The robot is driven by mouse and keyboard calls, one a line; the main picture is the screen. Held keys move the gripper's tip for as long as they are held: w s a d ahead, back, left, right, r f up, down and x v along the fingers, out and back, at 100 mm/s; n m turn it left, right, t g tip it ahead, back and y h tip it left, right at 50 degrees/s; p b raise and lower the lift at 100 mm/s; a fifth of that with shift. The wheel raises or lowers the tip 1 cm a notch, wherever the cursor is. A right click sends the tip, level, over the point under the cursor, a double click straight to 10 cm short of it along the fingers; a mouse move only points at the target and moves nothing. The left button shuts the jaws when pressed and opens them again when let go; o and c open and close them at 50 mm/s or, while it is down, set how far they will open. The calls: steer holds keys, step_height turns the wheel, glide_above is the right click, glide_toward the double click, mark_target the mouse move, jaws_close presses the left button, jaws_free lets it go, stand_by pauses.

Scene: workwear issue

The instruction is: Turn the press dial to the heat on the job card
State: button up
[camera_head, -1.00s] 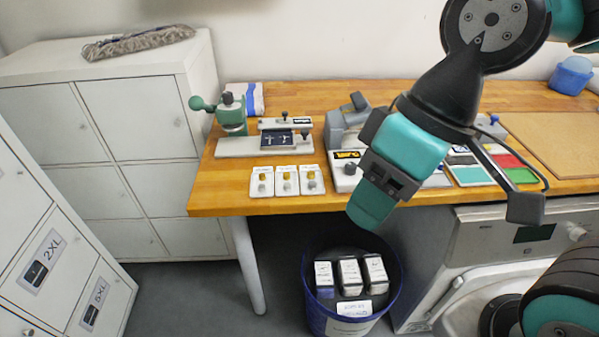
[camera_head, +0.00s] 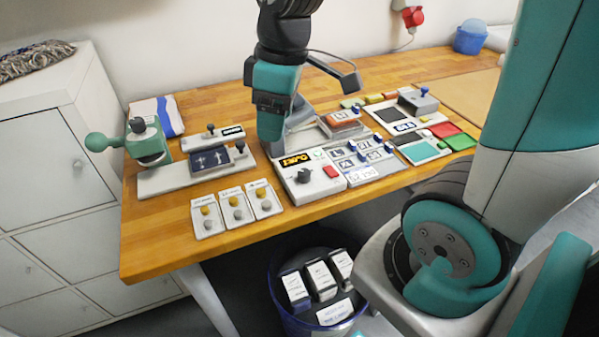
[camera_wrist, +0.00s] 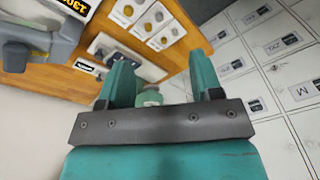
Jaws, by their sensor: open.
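The press dial (camera_head: 303,175) is a dark knob on a white control box (camera_head: 318,187), with an orange-lettered display (camera_head: 297,159) behind it and a red button to its right. The display also shows at the top left of the wrist view (camera_wrist: 75,7), rotated and cut off; it seems to read 130. The grey press (camera_head: 300,117) stands behind the box, partly hidden by my arm. My gripper (camera_head: 270,134) is above the bench, behind and left of the dial and apart from it. It is open and empty in the wrist view (camera_wrist: 160,77). I cannot identify the job card.
Several cards with yellow and grey discs (camera_head: 236,207) lie left of the box. A green-handled device (camera_head: 147,148) stands on the bench's left. Labelled tiles (camera_head: 362,165) sit right of the box. A blue bin (camera_head: 292,320) is below the front edge. Lockers (camera_wrist: 285,73) show in the wrist view.

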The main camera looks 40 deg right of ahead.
steer(key=h+b, duration=0.1)
steer(key=h, duration=0.1)
glide_above(305, 172)
step_height(305, 172, down, 4)
steer(key=n, duration=0.1)
steer(key=shift+g, duration=0.3)
step_height(305, 172, down, 17)
steer(key=shift+f+p, duration=0.1)
steer(key=shift+p, duration=0.2)
steer(key=c, duration=0.9)
